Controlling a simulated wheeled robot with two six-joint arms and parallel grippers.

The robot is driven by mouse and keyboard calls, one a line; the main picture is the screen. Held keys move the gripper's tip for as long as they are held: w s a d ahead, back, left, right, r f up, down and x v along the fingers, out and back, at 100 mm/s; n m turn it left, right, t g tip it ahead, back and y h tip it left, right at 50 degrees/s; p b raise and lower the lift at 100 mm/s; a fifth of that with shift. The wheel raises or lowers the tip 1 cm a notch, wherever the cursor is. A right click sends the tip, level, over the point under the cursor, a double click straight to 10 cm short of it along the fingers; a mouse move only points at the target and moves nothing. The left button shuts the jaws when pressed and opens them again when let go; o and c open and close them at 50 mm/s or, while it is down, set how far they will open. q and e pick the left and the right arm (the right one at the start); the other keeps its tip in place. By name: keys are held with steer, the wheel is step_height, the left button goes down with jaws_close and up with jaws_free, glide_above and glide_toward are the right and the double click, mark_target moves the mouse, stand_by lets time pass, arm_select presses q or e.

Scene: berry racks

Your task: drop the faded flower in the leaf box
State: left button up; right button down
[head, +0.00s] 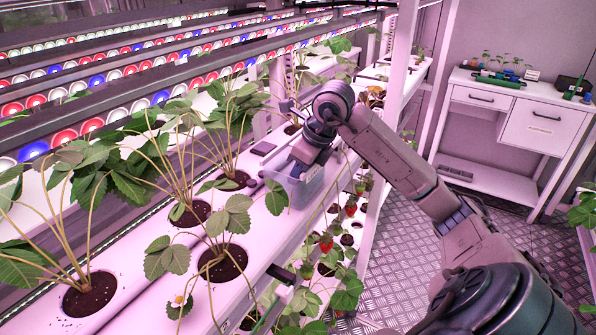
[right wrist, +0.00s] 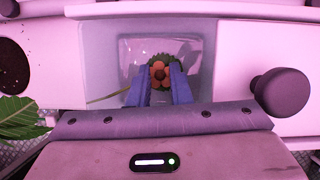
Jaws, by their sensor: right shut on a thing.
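The faded flower (right wrist: 159,76), orange-brown with green leafy parts behind it, is between the blue fingers of my right gripper (right wrist: 160,80) in the right wrist view. A thin pale stem sticks out to the left. The leaf box (head: 303,187) is a clear, pale box on the edge of the white growing channel. In the head view my right gripper (head: 297,165) points down over it, and the flower is hidden there. In the right wrist view the box (right wrist: 98,52) lies behind the flower, with a clear sheet-like patch inside. My left gripper is not in view.
Strawberry plants grow in round soil holes (head: 222,262) along the channel left of the box. A dark round knob (right wrist: 285,92) stands right of the box in the right wrist view. Red berries (head: 326,245) hang below. A white side table (head: 515,117) stands beyond the aisle.

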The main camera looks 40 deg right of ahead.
steer(key=shift+f, duration=0.2)
steer(key=c, duration=1.3)
jaws_free()
steer(key=shift+a+f, duration=0.1)
steer(key=shift+c, duration=0.2)
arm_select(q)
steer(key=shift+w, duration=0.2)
arm_select(e)
steer(key=shift+s, duration=0.1)
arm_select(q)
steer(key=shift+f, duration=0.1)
arm_select(e)
steer(key=shift+r+p, duration=0.4)
arm_select(q)
steer(key=shift+b, duration=0.4)
arm_select(e)
steer(key=v, duration=0.8)
steer(key=shift+w, duration=0.3)
